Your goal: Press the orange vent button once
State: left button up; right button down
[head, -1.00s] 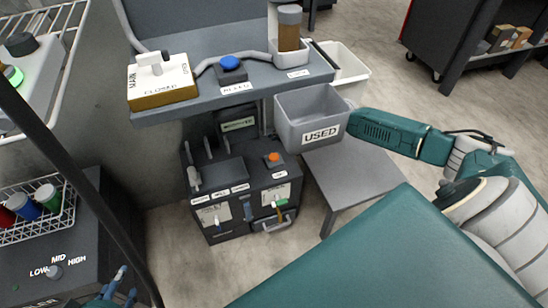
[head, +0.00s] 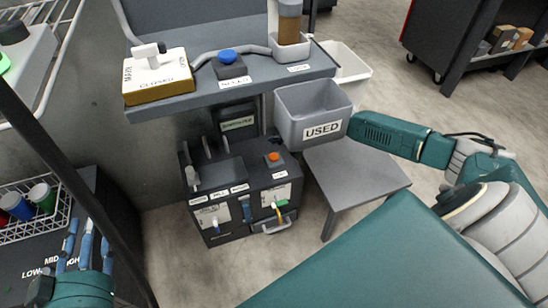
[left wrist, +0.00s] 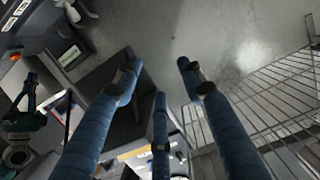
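The orange button (head: 273,157) sits on a small dark base on top of the black control box (head: 237,184), toward its right side. The small label in front of it is too small to read. My left gripper (head: 87,240) is at the lower left, apart from the button, in front of the dark console. In the left wrist view its three blue fingers (left wrist: 160,92) are spread open and empty. My right gripper (head: 362,127) reaches in from the right against the grey USED bin (head: 308,131); its fingers are hidden.
A grey shelf (head: 200,105) above the box carries a blue button (head: 228,57) and a yellow-sided block with a white handle (head: 157,76). A dark pole (head: 75,180) stands between my left gripper and the box. A wire rack (left wrist: 275,95) shows at the right in the left wrist view.

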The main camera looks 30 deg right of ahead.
aim_at(276, 157)
jog(key=shift+f+b, duration=0.9)
jog(key=shift+b, duration=0.05)
notch_tip(276, 157, down, 3)
jog(key=shift+r+b, duration=0.2)
jog(key=shift+b, duration=0.65)
pick_arm(q)
jog(key=s+r+t+h, duration=0.2)
jog(key=r+t, duration=0.3)
jog(key=r, duration=0.5)
jog(key=s+r+t+h, duration=0.1)
jog(key=s+r+t, duration=0.2)
jog(key=r, duration=0.7)
jog(key=shift+s+d+t+h, duration=0.4)
jog(key=shift+d+t, duration=0.05)
jog(key=shift+t, duration=0.75)
pick_arm(e)
jog(key=shift+f, duration=0.25)
jog(key=shift+f, duration=0.1)
pick_arm(q)
jog(key=shift+s+r, duration=0.1)
jog(key=shift+s, duration=0.05)
pick_arm(e)
jog(key=shift+f, duration=0.3)
